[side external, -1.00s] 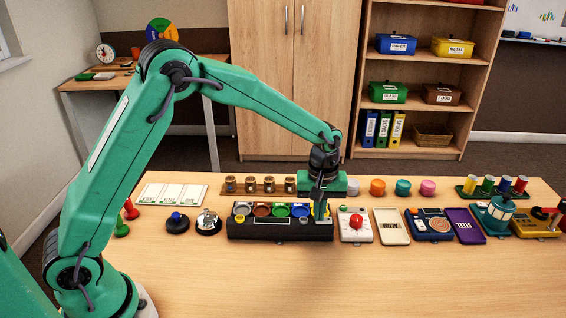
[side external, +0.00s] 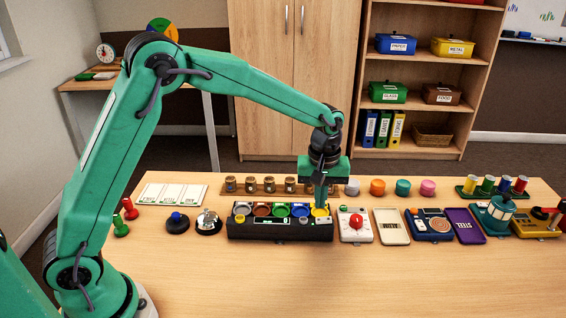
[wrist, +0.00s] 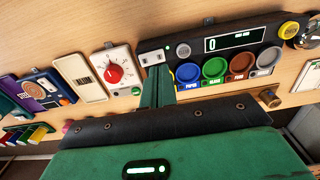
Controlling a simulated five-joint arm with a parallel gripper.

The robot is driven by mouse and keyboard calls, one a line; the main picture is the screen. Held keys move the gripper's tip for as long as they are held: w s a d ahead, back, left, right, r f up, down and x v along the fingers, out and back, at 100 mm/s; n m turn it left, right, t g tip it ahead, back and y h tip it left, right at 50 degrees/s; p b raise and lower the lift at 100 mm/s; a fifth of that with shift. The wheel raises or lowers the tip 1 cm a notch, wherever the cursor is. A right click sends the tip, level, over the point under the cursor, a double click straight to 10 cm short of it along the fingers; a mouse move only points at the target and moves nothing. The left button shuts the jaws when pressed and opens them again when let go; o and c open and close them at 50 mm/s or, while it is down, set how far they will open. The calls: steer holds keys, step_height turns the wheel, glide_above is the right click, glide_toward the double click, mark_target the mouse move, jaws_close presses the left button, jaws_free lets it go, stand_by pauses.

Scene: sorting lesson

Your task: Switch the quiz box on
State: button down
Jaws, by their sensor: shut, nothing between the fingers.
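The quiz box (side external: 280,236) is a long black box on the table, with a row of coloured round buttons along its back. In the wrist view its display (wrist: 243,42) is lit and reads 0, and a small green light (wrist: 168,47) glows beside a pale plate with two small switch-like parts (wrist: 152,58). I cannot tell the position of those parts. My gripper (side external: 320,206) is shut and empty, pointing down above the box's right end, by the yellow button (side external: 319,212). In the wrist view my gripper (wrist: 157,72) hides part of that end.
A white box with a red knob (side external: 356,225) stands close to the right of the quiz box. Further right are a cream panel (side external: 391,226) and a blue device (side external: 428,224). A bell (side external: 208,222) stands to the left. The front of the table is clear.

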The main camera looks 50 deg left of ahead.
mark_target(316, 220)
step_height(316, 220, up, 3)
steer(key=shift+f, duration=0.1)
stand_by(0.4)
steer(key=s+a+r+m+t, duration=0.35)
steer(key=s+a+r, duration=0.25)
steer(key=s+r, duration=0.55)
steer(key=s+a+m+t, duration=0.1)
steer(key=s+a+m, duration=0.1)
steer(key=s, duration=0.5)
steer(key=s+a+m+t, duration=0.1)
steer(key=s+a+m, duration=0.1)
steer(key=s, duration=0.6)
steer(key=shift+m, duration=0.75)
